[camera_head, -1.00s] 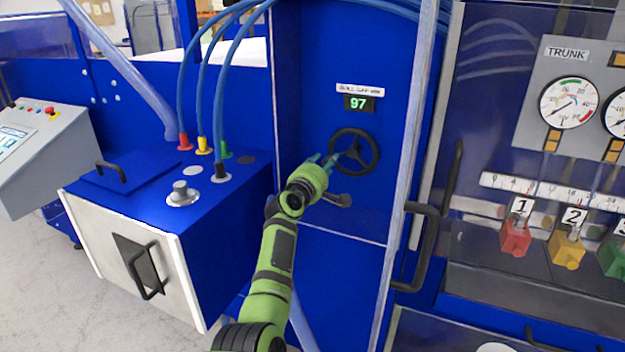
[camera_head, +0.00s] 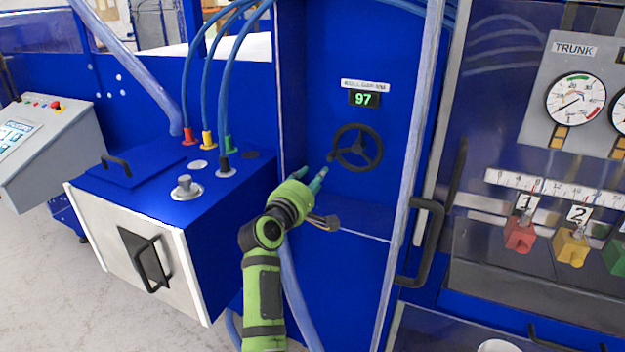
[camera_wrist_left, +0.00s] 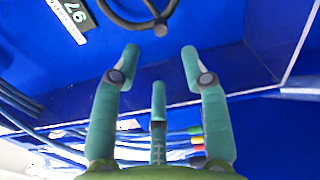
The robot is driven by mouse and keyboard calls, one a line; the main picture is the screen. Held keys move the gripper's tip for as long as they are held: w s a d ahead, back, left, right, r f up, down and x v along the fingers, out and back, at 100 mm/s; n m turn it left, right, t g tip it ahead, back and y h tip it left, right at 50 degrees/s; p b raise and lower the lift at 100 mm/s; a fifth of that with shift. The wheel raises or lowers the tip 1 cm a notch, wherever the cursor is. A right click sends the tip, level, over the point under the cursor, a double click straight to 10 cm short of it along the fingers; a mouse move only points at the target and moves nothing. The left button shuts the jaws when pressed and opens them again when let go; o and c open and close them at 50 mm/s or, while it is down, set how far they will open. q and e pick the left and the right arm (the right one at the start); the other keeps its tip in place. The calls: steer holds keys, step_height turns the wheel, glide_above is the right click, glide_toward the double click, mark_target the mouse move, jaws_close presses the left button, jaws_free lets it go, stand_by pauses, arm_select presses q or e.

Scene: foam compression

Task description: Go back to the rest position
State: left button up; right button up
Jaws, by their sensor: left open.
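My left gripper (camera_head: 311,178) is in front of the blue panel, left of and a little below the black handwheel (camera_head: 357,148). Its teal fingers are apart and empty, and in the head view they do not touch the wheel. In the left wrist view the spread fingers (camera_wrist_left: 158,55) show with nothing between them, and part of the handwheel (camera_wrist_left: 138,22) is at the top. A display (camera_head: 364,99) above the wheel reads 97. My right gripper is not in view.
A blue box with a white front (camera_head: 138,262) and a knob (camera_head: 186,187) stands to the left. A black door handle (camera_head: 428,243) sticks out at the right. Blue hoses (camera_head: 222,85) run down to coloured connectors. A console (camera_head: 37,150) stands at the far left.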

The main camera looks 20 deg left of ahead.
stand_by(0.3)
